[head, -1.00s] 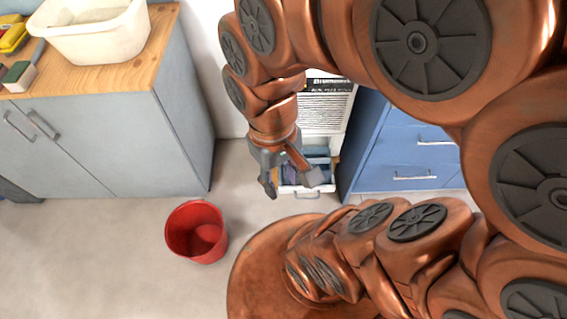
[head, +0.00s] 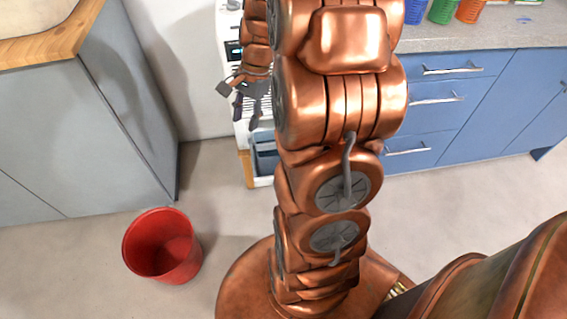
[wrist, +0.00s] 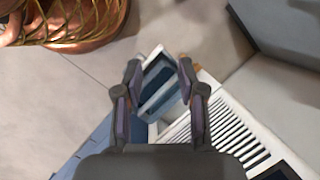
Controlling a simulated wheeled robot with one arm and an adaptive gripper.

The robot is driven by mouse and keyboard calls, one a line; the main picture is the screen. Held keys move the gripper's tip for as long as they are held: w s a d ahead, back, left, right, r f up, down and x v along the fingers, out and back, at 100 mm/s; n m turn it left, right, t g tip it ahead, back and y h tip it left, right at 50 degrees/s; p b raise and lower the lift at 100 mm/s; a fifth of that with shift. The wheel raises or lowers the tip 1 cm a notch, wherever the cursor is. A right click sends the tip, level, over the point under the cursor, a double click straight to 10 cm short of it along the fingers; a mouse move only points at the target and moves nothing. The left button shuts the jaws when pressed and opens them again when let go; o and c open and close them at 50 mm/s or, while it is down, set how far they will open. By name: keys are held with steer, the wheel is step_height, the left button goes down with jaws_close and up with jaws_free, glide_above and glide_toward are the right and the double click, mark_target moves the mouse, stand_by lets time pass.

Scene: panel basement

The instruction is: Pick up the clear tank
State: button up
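The clear tank, a bluish see-through container (wrist: 158,84), sits low in the pulled-out white tray of a louvered white appliance (wrist: 232,128). In the head view the bluish tank (head: 265,152) shows low down, partly hidden behind my arm. My gripper (wrist: 160,80) is open and empty, its two fingers spread on either side of the tank in the wrist view. In the head view my gripper (head: 246,108) is well above the tank, in front of the appliance (head: 233,62). I see no contact between them.
A red bucket (head: 163,248) stands on the floor at left. A grey cabinet (head: 110,110) with a wooden top is at left, and blue drawers (head: 440,105) are at right. Colored cups (head: 441,11) stand on the right counter. The floor between bucket and appliance is clear.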

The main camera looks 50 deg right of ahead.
steer(key=d+f+m+b, duration=0.3)
steer(key=d+f, duration=0.3)
steer(key=w+d+f+m+t+b, duration=0.1)
steer(key=d+f+m+b, duration=0.2)
steer(key=d+f, duration=0.3)
steer(key=d+f+m+t+b, duration=0.1)
steer(key=d+f+m+b, duration=0.2)
steer(key=d+f, duration=0.3)
step_height(320, 180, down, 2)
steer(key=shift+w+b, duration=0.15)
steer(key=shift+b, duration=0.3)
steer(key=shift+d+b+x, duration=0.15)
steer(key=shift+b+x, duration=0.65)
steer(key=shift+x, duration=1.15)
steer(key=shift+d+b+x, duration=0.15)
steer(key=shift+b+x, duration=0.6)
steer(key=shift+x, duration=1.2)
jaws_close()
